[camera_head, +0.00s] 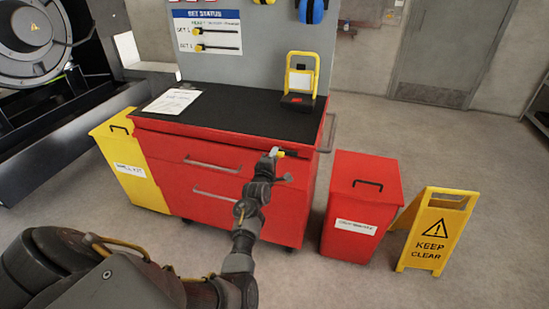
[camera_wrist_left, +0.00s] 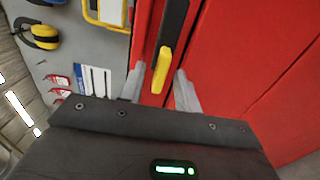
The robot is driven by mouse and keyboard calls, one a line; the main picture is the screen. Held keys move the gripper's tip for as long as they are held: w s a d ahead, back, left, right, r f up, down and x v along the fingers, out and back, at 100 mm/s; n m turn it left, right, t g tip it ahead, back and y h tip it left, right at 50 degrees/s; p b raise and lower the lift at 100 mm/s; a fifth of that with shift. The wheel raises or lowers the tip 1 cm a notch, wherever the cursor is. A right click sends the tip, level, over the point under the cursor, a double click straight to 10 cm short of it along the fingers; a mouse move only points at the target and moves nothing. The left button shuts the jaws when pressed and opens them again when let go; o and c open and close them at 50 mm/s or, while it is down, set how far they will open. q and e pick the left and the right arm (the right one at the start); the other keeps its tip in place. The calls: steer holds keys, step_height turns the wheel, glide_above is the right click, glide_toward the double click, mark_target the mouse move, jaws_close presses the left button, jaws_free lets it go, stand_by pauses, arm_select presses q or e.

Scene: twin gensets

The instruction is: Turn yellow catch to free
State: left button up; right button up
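The yellow catch (camera_wrist_left: 161,70) is a slim yellow lever on a black strip on the red cabinet (camera_wrist_left: 235,60). In the head view the catch (camera_head: 281,154) is a small yellow spot at the cabinet's upper front edge, partly hidden by my gripper. My left gripper (camera_head: 273,153) is at the catch. In the left wrist view the left gripper (camera_wrist_left: 160,88) has its two grey fingers apart, one on each side of the catch, with a gap showing on both sides. I cannot tell how deep the fingers reach. My right gripper is out of view.
The cabinet's black top (camera_head: 230,110) holds a paper sheet (camera_head: 172,101) and a yellow-framed stand (camera_head: 300,78). A yellow bin (camera_head: 130,160) stands left, a red bin (camera_head: 360,205) right, then a yellow "KEEP CLEAR" sign (camera_head: 436,230). Open floor lies behind the bins.

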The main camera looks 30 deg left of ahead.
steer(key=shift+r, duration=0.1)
